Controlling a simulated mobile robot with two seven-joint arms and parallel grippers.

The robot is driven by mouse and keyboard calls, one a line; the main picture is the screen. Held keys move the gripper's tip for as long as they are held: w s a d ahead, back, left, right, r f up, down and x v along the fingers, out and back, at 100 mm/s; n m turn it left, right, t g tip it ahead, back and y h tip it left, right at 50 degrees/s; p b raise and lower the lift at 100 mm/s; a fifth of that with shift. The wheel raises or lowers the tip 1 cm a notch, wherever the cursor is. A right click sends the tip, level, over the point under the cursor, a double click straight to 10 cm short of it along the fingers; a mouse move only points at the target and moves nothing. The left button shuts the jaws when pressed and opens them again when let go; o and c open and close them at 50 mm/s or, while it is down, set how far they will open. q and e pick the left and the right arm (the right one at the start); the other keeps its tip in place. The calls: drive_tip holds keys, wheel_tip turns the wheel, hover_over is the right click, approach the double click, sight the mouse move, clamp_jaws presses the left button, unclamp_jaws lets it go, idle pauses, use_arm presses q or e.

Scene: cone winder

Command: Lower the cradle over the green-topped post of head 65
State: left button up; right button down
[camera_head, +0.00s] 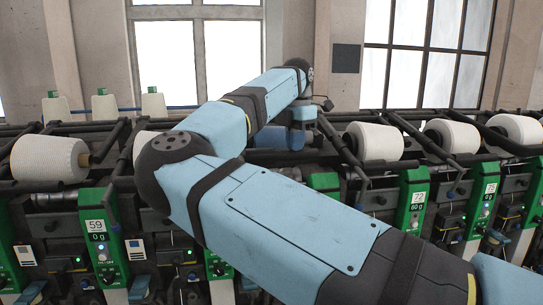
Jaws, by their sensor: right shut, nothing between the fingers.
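My right arm crosses the view from the lower right, bends at the left and reaches back to the machine. My right gripper (298,138) points down at the row of cradles and is shut with nothing in it. A blue cylinder-like thing (268,138) shows just left of it, partly behind my forearm. A green post top (323,181) shows below the gripper, its number hidden by my arm. No label reading 65 can be seen. The dark cradle arm (337,139) is right of the gripper; I cannot tell whether they touch. My left gripper is not in view.
Green posts labelled 59 (99,240) and 72 (413,205) flank my arm. White yarn packages sit at the left (48,158) and right (375,142), (451,136). Several green-topped white cones (103,106) stand behind. Dark bars run along the machine.

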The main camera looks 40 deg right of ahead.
drive_tip(key=shift+f, duration=0.45)
drive_tip(key=s+a+r+p, duration=0.1)
drive_tip(key=s+a+r, duration=0.1)
drive_tip(key=r, duration=0.5)
drive_tip(key=shift+s+p, duration=0.35)
drive_tip(key=shift+s, duration=0.4)
